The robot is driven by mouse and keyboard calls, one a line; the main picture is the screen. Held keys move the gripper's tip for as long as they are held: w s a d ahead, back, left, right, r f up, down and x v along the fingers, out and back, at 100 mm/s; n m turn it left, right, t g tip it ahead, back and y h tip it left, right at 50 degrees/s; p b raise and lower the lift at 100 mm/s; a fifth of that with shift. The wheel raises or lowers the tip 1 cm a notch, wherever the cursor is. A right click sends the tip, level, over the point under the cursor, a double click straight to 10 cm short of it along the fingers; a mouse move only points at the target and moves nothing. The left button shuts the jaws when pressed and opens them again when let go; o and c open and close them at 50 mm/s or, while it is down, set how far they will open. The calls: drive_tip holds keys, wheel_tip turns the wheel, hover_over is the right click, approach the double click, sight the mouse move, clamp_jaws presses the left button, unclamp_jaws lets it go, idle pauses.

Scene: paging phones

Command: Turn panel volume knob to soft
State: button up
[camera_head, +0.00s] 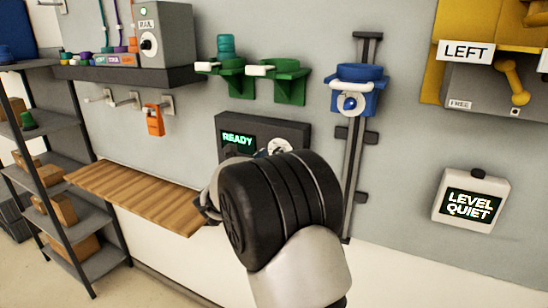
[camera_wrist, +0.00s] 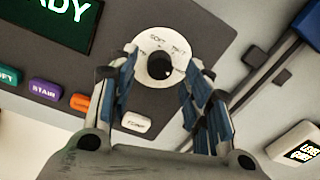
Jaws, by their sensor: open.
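The dark panel (camera_head: 290,130) is on the wall, with a green "READY" screen (camera_head: 237,140). Its volume knob (camera_wrist: 159,67) is a black knob on a round white dial (camera_wrist: 151,45) with small lettering; "SOFT" reads at its upper left. In the head view my arm partly covers the dial (camera_head: 281,146). My gripper (camera_wrist: 160,85) is open in the wrist view, its two blue-padded fingers on either side of the knob. I cannot tell whether they touch it. In the head view the fingertips are mostly hidden behind my wrist.
Coloured buttons, including a purple one (camera_wrist: 46,89) and a white one (camera_wrist: 136,122), sit on the panel near my fingers. A wooden shelf (camera_head: 130,195) juts out at lower left. A blue holder (camera_head: 354,92) on a rail and a "LEVEL QUIET" box (camera_head: 470,203) are to the right.

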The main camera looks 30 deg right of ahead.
drive_tip(key=shift+x, duration=0.95)
drive_tip(key=c, duration=1.1)
